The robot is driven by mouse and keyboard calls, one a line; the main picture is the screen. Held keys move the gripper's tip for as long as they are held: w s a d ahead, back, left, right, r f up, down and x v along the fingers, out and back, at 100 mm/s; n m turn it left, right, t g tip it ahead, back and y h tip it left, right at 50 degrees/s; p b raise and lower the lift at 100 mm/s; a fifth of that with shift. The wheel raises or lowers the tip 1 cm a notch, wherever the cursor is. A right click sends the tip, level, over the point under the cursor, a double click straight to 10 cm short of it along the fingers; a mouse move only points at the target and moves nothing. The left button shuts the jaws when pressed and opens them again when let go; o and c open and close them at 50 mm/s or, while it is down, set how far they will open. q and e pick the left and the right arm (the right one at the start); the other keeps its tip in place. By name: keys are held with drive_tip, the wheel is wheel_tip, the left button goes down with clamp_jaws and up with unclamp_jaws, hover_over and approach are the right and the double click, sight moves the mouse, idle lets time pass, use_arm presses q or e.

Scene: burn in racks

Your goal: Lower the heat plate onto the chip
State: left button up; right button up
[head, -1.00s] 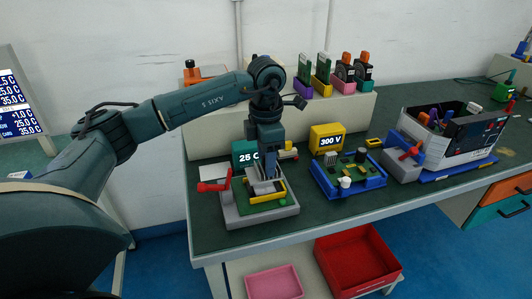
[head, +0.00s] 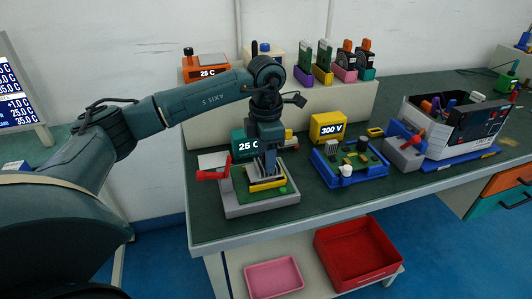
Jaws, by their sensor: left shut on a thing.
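My left gripper (head: 268,174) points down into a grey test fixture (head: 262,210) at the front left of the bench. It is shut on the heat plate (head: 262,185), a small grey piece above a yellow strip. The plate lies low and nearly level over a green board (head: 286,189). The chip is hidden under the plate and fingers, and I cannot tell whether the plate touches it. A red lever (head: 213,174) and a pale flat panel (head: 213,160) are at the fixture's left. My right gripper is out of view.
A green "25 C" box (head: 245,142) stands right behind the fixture. A blue tray (head: 348,174) with a circuit board and a yellow "300 V" box (head: 327,127) are to the right. A raised grey shelf (head: 335,105) runs behind. Red (head: 357,258) and pink (head: 273,278) bins sit below.

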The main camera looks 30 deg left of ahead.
use_arm(q)
drive_tip(key=shift+f, duration=0.45)
idle(1.2)
drive_tip(key=o, duration=1.2)
drive_tip(key=shift+c, duration=0.2)
wheel_tip(320, 180, up, 13)
